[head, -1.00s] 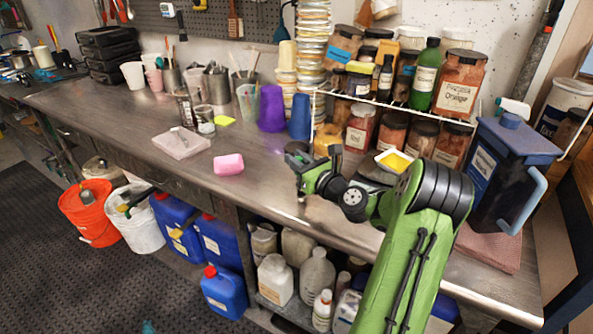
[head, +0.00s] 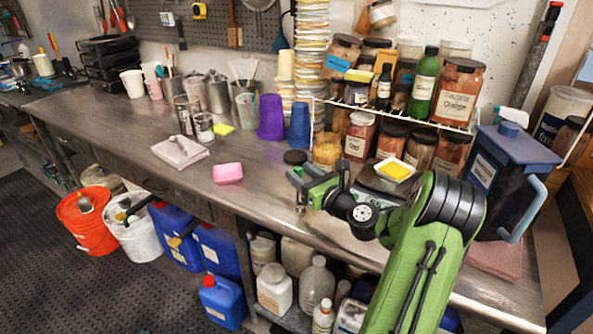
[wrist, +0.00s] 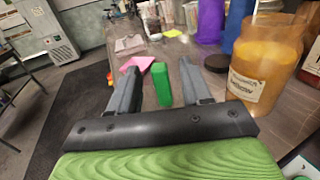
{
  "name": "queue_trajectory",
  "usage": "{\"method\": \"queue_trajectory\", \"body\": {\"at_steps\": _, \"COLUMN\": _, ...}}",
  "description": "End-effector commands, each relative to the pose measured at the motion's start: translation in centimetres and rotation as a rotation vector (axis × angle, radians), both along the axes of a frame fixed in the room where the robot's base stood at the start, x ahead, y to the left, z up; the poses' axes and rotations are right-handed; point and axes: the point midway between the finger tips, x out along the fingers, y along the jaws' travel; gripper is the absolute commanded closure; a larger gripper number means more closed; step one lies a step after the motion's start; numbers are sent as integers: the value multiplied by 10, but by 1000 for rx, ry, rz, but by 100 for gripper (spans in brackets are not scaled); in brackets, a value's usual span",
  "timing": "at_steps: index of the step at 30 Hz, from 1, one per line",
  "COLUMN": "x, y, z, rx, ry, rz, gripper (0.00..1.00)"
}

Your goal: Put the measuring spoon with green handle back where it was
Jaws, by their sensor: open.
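My gripper (head: 298,190) is at the front part of the metal bench, right of the pink sponge (head: 228,172). In the wrist view its two fingers (wrist: 162,82) are apart. A green block-like piece (wrist: 162,85) shows between them, with a visible gap on each side. It could be the green handle of the measuring spoon, but no spoon bowl shows, and I cannot tell what it rests on. The pink sponge (wrist: 138,63) lies beyond it. A grey spoon-like tool (head: 181,145) lies on a pale pink cloth (head: 190,157); no green handle shows there.
An open mustard-coloured jar (wrist: 262,65) stands close right of my fingers, its dark lid (wrist: 217,63) beside it. Purple (head: 271,118) and blue (head: 299,120) cups stand behind. An orange bucket (head: 80,220) and white bucket (head: 140,240) stand on the floor.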

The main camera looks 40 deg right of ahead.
Motion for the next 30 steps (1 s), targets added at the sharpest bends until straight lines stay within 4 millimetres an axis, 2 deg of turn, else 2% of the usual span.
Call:
{"method": "queue_trajectory", "body": {"at_steps": 3, "x": -36, "y": 0, "z": 0, "rx": 4, "ry": 2, "rz": -8, "gripper": 52}}
{"method": "queue_trajectory", "body": {"at_steps": 9, "x": -80, "y": 3, "z": -1, "rx": 2, "ry": 2, "rz": -5, "gripper": 52}}
{"method": "queue_trajectory", "body": {"at_steps": 14, "x": -93, "y": 5, "z": -1, "rx": -1, "ry": 0, "rz": -1, "gripper": 52}}
{"method": "queue_trajectory", "body": {"at_steps": 17, "x": -94, "y": 6, "z": -1, "rx": -4, "ry": 1, "rz": 2, "gripper": 52}}
{"method": "queue_trajectory", "body": {"at_steps": 19, "x": -87, "y": 17, "z": -1, "rx": -47, "ry": 23, "rz": 36, "gripper": 52}}
{"method": "queue_trajectory", "body": {"at_steps": 20, "x": -81, "y": 27, "z": -1, "rx": -92, "ry": 46, "rz": 70, "gripper": 52}}
{"method": "queue_trajectory", "body": {"at_steps": 22, "x": -65, "y": 67, "z": -4, "rx": -266, "ry": 124, "rz": 198, "gripper": 52}}
{"method": "queue_trajectory", "body": {"at_steps": 25, "x": -51, "y": 147, "z": -15, "rx": -659, "ry": 257, "rz": 477, "gripper": 52}}
{"method": "queue_trajectory", "body": {"at_steps": 28, "x": -62, "y": 214, "z": -26, "rx": -1093, "ry": 340, "rz": 767, "gripper": 52}}
{"method": "queue_trajectory", "body": {"at_steps": 30, "x": -82, "y": 251, "z": -29, "rx": -1414, "ry": 362, "rz": 966, "gripper": 52}}
